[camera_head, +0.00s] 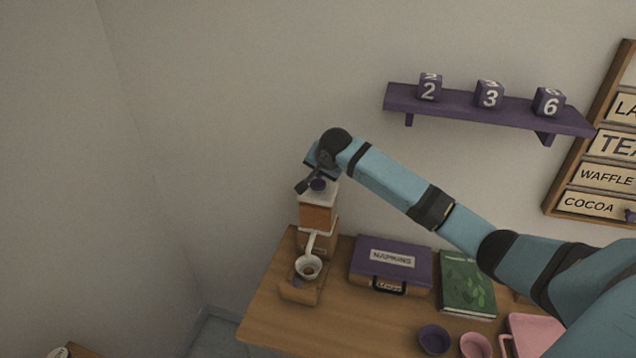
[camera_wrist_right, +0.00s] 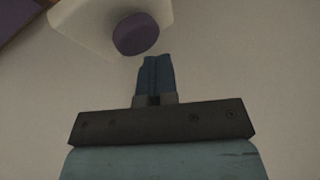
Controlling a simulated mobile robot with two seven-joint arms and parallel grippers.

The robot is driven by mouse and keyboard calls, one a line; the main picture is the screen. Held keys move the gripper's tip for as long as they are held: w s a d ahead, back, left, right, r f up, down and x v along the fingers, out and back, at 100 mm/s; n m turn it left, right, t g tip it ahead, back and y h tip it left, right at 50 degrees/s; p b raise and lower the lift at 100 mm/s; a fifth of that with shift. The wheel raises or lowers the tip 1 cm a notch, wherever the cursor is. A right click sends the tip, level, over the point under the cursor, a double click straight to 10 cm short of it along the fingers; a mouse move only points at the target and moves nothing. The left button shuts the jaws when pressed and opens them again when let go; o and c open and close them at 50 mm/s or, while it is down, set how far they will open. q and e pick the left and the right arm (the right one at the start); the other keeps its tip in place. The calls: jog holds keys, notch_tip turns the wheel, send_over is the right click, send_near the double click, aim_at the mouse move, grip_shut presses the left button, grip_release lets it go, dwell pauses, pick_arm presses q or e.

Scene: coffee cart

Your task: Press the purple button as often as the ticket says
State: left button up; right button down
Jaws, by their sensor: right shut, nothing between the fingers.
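The purple button (camera_head: 318,184) sits on the white top of an orange and white machine at the left of the counter. The wrist view also shows the button (camera_wrist_right: 136,34), round and dark purple on a pale block. My right gripper (camera_head: 303,187) is over the machine top, close beside the button. In the wrist view its fingertips (camera_wrist_right: 158,61) are together and empty, with a small gap in the picture between them and the button. I cannot make out a ticket in either view. My left gripper is not in view.
A white-handled cup-like holder (camera_head: 308,267) is at the machine's front. A purple napkins case (camera_head: 390,257), a green book (camera_head: 466,283) and a purple bowl (camera_head: 434,339) are on the counter. A purple shelf (camera_head: 470,107) holds number blocks 2, 3 and 6.

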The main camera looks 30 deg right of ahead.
jog(key=shift+f, duration=0.25)
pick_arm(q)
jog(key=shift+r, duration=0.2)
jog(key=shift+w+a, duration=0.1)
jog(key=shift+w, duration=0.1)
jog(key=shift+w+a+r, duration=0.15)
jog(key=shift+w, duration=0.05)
pick_arm(e)
jog(key=shift+f, duration=0.15)
